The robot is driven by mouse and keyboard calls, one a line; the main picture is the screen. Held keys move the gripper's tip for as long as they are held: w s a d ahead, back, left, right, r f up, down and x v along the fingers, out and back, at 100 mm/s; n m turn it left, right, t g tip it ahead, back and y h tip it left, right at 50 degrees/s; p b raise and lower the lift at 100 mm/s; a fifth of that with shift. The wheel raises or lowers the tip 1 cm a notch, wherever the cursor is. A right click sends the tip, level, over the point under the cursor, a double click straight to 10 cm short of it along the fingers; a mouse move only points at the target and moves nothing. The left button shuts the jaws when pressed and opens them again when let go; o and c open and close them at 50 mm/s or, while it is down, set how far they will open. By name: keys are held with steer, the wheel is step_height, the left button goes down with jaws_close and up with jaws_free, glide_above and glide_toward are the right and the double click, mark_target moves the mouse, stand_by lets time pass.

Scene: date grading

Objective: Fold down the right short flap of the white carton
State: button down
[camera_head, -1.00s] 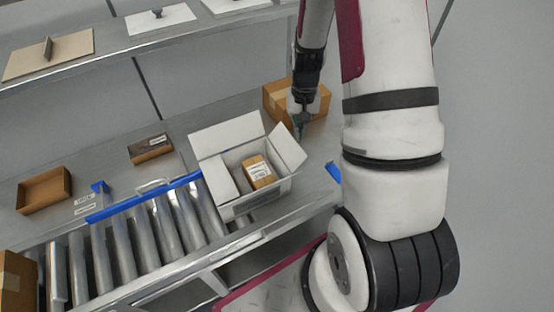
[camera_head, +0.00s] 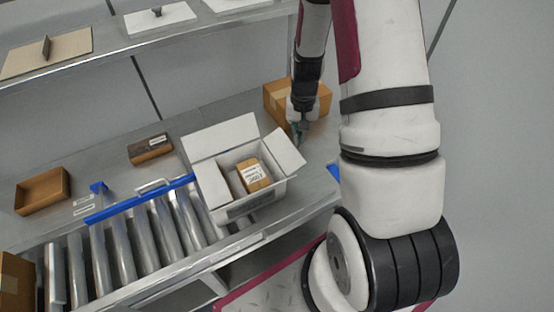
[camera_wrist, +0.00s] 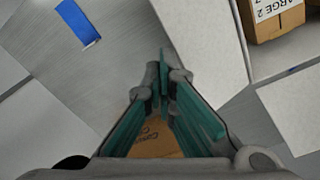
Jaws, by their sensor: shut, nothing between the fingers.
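The white carton (camera_head: 265,200) stands open on the bench at the end of the rollers. Its right short flap (camera_head: 284,152) stands up and leans outward; in the wrist view a pale panel that looks like this flap (camera_wrist: 205,45) lies just right of the fingertips. The back flap (camera_head: 220,138) is raised. A white panel (camera_head: 212,181) covers the left part of the opening. A brown box with a label (camera_head: 254,177) sits inside. My gripper (camera_head: 298,139) is low, just outside the right flap, its green fingers (camera_wrist: 163,68) shut and empty. Contact with the flap is unclear.
A brown cardboard box (camera_head: 283,100) stands close behind my gripper. Rollers with a blue rail (camera_head: 125,212) lie left of the carton. A small brown tray (camera_head: 42,190) and a dark box (camera_head: 150,148) stand farther left. A shelf (camera_head: 120,45) runs above.

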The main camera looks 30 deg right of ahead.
steer(key=shift+f+b, duration=0.75)
steer(key=shift+f, duration=1.85)
step_height(320, 180, up, 11)
steer(key=p, duration=0.3)
steer(key=shift+p, duration=0.4)
